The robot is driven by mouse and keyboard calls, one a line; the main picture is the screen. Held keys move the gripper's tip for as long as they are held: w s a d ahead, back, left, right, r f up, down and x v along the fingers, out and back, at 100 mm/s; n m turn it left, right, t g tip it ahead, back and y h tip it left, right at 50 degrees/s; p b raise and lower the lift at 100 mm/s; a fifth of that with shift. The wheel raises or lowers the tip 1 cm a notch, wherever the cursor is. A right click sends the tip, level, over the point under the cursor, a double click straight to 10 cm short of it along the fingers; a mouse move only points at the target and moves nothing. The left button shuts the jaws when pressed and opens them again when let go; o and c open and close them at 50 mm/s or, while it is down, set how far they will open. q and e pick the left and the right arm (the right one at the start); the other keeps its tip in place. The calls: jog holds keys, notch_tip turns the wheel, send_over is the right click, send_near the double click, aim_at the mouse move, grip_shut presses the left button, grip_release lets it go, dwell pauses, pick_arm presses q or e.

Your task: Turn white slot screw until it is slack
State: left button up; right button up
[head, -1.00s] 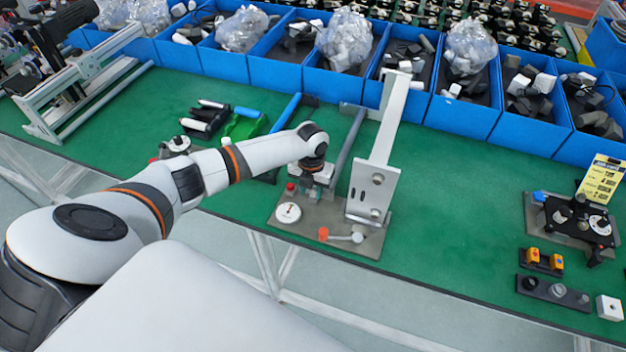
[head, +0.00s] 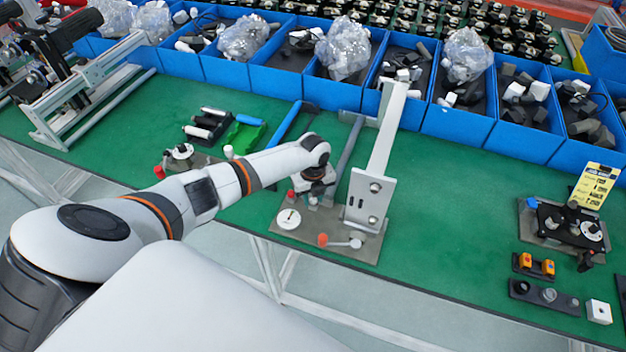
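A white round disc with a small dark mark (head: 288,219), which looks like the white slot screw, sits at the left front of a grey fixture plate (head: 336,245). The direction of its slot is too small to tell. My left arm reaches in from the left, and my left gripper (head: 314,194) points down over the plate, behind and to the right of the disc. It appears apart from the disc. Its fingertips are small and partly hidden, so I cannot tell whether they are open. My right gripper is not in view.
A tall white bracket (head: 372,185) rises right of the gripper. A red-ended lever (head: 340,241) lies at the plate's front, and a red button (head: 291,195) stands behind the disc. Blue bins (head: 458,120) line the back.

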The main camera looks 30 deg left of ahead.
pick_arm(q)
jog(key=shift+d, duration=0.1)
dwell(0.4)
jog(key=shift+w+r+p, duration=0.25)
jog(key=shift+r+p, duration=0.55)
jog(key=shift+r, duration=0.05)
jog(key=shift+r+p, duration=0.5)
jog(key=shift+r, duration=0.35)
jog(key=shift+s+r, duration=0.1)
jog(key=shift+r, duration=0.65)
jog(key=shift+s+f, duration=0.1)
